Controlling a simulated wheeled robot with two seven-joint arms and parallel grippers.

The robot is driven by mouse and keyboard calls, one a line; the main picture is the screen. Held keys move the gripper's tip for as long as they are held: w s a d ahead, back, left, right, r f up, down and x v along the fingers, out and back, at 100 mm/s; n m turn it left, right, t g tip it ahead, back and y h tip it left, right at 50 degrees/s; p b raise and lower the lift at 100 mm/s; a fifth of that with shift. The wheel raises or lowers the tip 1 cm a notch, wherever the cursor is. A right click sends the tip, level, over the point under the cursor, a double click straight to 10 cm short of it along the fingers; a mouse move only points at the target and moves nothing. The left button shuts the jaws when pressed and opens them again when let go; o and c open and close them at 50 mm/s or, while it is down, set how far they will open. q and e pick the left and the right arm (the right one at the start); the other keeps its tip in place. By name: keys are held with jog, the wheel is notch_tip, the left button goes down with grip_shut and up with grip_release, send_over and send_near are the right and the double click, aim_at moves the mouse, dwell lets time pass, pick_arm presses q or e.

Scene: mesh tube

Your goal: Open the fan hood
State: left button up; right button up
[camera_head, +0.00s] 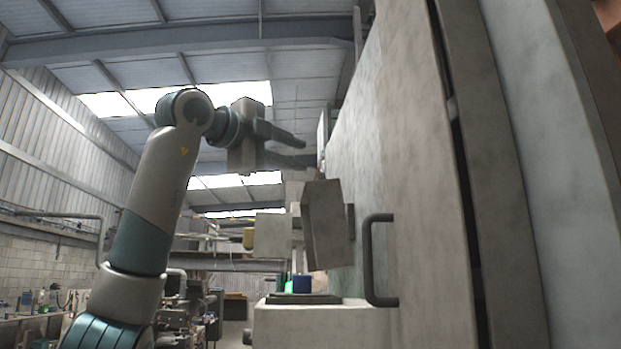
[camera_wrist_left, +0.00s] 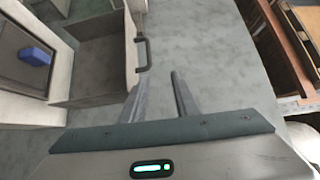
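My left gripper (camera_head: 309,152) is raised high in the head view, its two fingers apart and pointing right, with nothing between them. The left wrist view also shows it open and empty (camera_wrist_left: 158,82). A dark bar handle (camera_head: 369,260) is on the large pale panel (camera_head: 425,160), below and right of the gripper. A dark handle (camera_wrist_left: 142,53) also shows just beyond the fingertips in the left wrist view. A tilted grey box-like part (camera_head: 327,225) stands beside the panel; I cannot tell which part is the fan hood. My right gripper is not in view.
A pale counter block (camera_head: 320,325) stands below the grey part, with blue (camera_head: 302,284) and green containers behind. The left wrist view shows an open-topped compartment (camera_wrist_left: 95,65), a blue object (camera_wrist_left: 36,56) and brown wooden furniture (camera_wrist_left: 285,45). The space left of the panel is open.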

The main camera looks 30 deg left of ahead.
pick_arm(q)
jog(key=v, duration=0.2)
jog(key=b+v, duration=0.1)
jog(key=v, duration=0.1)
jog(key=shift+s+a+f+b, duration=0.2)
jog(key=shift+a+b, duration=0.1)
jog(key=shift+w+a, duration=0.1)
dwell(0.4)
